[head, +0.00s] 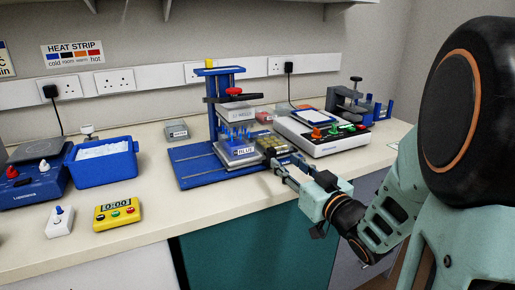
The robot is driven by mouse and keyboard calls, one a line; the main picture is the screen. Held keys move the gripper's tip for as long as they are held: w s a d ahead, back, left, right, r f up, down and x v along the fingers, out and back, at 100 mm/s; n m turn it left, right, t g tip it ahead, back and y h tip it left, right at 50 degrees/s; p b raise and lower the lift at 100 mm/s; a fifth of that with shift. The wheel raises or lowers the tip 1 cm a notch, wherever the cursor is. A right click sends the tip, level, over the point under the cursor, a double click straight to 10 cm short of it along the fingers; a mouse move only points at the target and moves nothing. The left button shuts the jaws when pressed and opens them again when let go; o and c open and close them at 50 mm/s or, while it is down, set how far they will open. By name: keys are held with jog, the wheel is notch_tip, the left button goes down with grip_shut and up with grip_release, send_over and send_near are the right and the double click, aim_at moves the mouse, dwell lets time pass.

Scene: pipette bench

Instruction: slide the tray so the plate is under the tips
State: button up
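A blue stand (213,118) with an upright column and a red-knobbed head is on the bench, above a blue base with metal rails (196,166). Under the head, a block with blue tips and a BLUE label (240,152) stands on the base. A yellowish plate with wells (272,146) sits just right of it, beside the tips in the picture. The tray under the plate is hard to make out. My gripper (288,167) is at the right end of the base, close to the plate. Its two fingers are spread apart; contact with the tray cannot be told.
A white device with coloured knobs (322,132) stands close behind my gripper. A grey clamp-like device (347,98) is farther right. At left are a blue ice tub (103,163), a yellow timer (117,213) and a blue hot plate (33,180).

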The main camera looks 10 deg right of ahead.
aim_at(274, 153)
jog(key=b+x, duration=0.1)
jog(key=x, duration=0.7)
jog(key=shift+w+a, duration=0.15)
jog(key=shift+w, duration=0.15)
grip_shut()
